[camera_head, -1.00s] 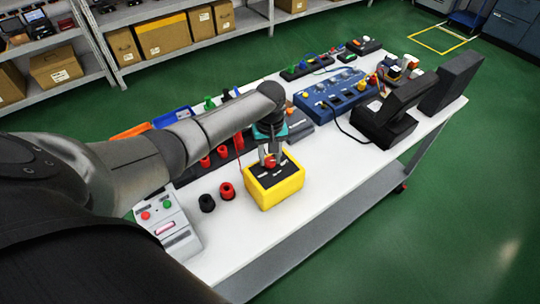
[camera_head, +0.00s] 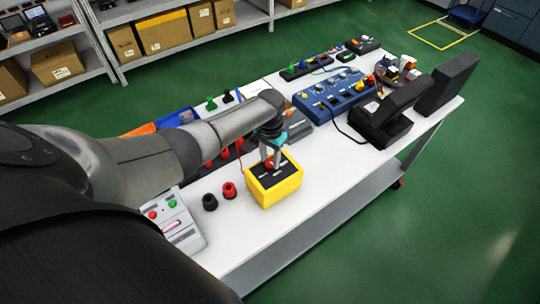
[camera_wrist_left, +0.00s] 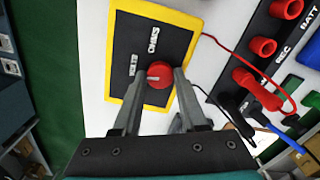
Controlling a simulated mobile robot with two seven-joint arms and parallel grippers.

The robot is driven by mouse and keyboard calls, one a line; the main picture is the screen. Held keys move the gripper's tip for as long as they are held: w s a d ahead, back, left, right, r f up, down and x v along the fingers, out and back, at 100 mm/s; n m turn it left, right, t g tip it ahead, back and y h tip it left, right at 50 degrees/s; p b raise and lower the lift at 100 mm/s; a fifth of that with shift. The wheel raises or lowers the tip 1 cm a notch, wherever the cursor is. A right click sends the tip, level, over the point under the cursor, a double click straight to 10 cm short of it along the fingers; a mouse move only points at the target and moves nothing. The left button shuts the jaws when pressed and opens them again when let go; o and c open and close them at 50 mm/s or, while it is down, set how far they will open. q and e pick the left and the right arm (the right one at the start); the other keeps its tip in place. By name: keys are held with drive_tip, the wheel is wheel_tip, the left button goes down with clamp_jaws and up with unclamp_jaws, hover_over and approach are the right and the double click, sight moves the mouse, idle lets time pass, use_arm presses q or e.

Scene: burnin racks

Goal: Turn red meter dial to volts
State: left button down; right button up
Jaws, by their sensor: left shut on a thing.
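The yellow meter (camera_head: 276,190) with a black face stands on the white table. My left gripper (camera_head: 271,163) reaches down over the meter. In the wrist view my left gripper (camera_wrist_left: 158,80) has one finger on each side of the red dial and is shut on it. In the head view the fingers partly hide the dial. My right gripper is in neither view.
A red jack (camera_head: 229,190) and a black jack (camera_head: 209,202) stand left of the meter. A grey box with buttons (camera_head: 172,222) is at the near left. A blue panel (camera_head: 335,95) and black devices stand farther right. White table surface is clear right of the meter.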

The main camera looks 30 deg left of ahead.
sight(270, 162)
use_arm(q)
drive_tip(key=shift+m, duration=1.1)
drive_tip(key=shift+c, duration=2.2)
unclamp_jaws()
drive_tip(key=shift+r+p, duration=0.35)
drive_tip(key=shift+r, duration=0.15)
wheel_tip(270, 162, up, 14)
drive_tip(key=p, duration=0.1)
drive_tip(key=shift+p, duration=0.4)
